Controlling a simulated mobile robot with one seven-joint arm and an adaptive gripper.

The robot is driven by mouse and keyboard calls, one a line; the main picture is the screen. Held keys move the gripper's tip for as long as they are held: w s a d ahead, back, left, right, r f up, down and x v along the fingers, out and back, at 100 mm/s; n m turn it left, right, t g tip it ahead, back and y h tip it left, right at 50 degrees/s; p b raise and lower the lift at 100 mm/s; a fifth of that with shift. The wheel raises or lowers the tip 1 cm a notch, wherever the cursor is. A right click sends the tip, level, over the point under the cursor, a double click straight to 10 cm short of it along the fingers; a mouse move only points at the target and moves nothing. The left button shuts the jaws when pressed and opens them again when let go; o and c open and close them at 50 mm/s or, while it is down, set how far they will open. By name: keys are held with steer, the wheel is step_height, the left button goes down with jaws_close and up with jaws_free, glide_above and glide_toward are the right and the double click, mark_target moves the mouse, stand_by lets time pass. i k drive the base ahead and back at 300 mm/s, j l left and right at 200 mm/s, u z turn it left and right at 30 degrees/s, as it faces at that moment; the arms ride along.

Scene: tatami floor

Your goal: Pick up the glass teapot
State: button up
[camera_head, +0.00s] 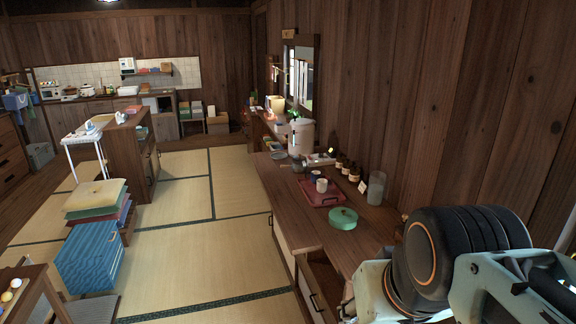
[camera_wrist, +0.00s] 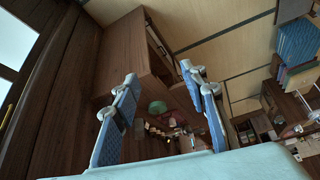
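No object is clearly recognisable as a glass teapot. A clear glass vessel (camera_head: 376,188) stands upright on the wooden counter (camera_head: 290,215) near the wall in the head view; I cannot make out a spout or handle. A small greyish pot-like object (camera_head: 299,164) stands farther back, too small to identify. In the wrist view my gripper (camera_wrist: 159,75) is open, its blue-padded fingers wide apart with nothing between the tips. The counter items appear small and distant beyond it. In the head view my arm fills the lower right and the fingers are not visible.

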mark_target(298, 168)
steer(key=i+j+u, duration=0.65)
steer(key=i, duration=0.15)
steer(key=i+j+u, duration=0.1)
steer(key=i+u, duration=0.2)
steer(key=i, duration=0.15)
steer(key=i+z, duration=0.15)
steer(key=i, duration=0.4)
steer(key=i+j+z, duration=0.15)
steer(key=i, duration=0.4)
steer(key=i+z, duration=0.25)
steer(key=i, duration=0.3)
steer(key=i+j+z, duration=0.25)
steer(key=i, duration=0.3)
steer(key=i+z, duration=0.8)
steer(key=z, duration=0.15)
